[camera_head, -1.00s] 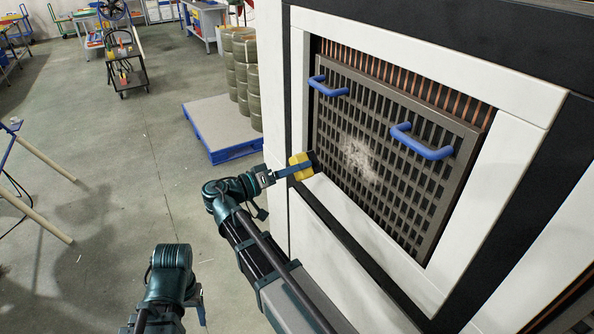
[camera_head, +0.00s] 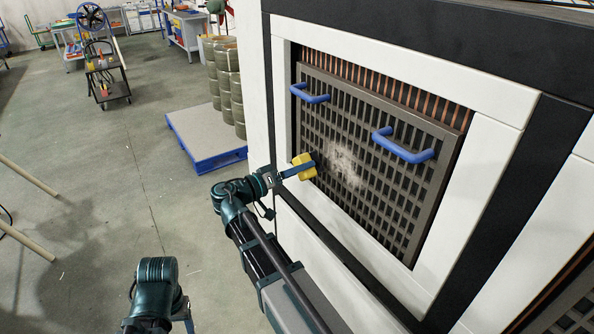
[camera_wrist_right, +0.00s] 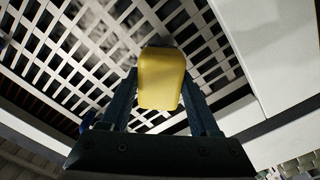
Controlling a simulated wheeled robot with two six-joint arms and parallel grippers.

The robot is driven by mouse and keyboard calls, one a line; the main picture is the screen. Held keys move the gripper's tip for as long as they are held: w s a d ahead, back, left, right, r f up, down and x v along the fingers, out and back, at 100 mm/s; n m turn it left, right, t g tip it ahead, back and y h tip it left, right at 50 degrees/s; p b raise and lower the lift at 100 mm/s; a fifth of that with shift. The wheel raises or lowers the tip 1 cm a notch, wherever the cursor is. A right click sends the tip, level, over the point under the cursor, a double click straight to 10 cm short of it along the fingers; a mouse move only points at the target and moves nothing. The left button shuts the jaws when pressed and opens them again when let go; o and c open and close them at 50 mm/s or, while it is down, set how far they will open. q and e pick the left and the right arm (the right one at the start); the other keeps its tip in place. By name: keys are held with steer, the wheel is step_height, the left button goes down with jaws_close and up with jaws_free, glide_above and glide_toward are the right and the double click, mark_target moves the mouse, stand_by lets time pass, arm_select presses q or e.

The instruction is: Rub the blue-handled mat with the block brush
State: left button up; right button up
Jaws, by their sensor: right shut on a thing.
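The mat (camera_head: 375,200) is a grey grid panel with two blue handles (camera_head: 404,147), upright in a white frame. A pale dusty patch (camera_head: 343,165) marks its middle-left. My right gripper (camera_head: 291,172) is shut on the block brush (camera_head: 304,167), a yellow block with a dark far side. The brush is at the mat's lower left, left of the patch; I cannot tell if it touches. In the right wrist view the yellow block (camera_wrist_right: 162,80) sits between both fingers, with the grid behind it. My left gripper (camera_head: 188,317) is partly visible at the bottom, its jaws unclear.
The white frame (camera_head: 480,95) surrounds the mat, with a copper-coloured ribbed surface behind its top edge. A blue pallet (camera_head: 205,138) and stacked drums (camera_head: 228,85) stand on the floor to the left. A small cart (camera_head: 105,80) is farther back. Open floor lies left of my arms.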

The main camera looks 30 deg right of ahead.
steer(key=shift+w+d, duration=0.15)
steer(key=shift+d, duration=1.35)
stand_by(0.7)
steer(key=shift+s, duration=1.8)
steer(key=shift+s+d, duration=0.15)
steer(key=shift+s, duration=0.7)
steer(key=shift+s+d, duration=0.1)
steer(key=shift+s, duration=0.75)
steer(key=shift+s, duration=0.1)
steer(key=shift+s+d, duration=0.1)
steer(key=shift+s, duration=1.55)
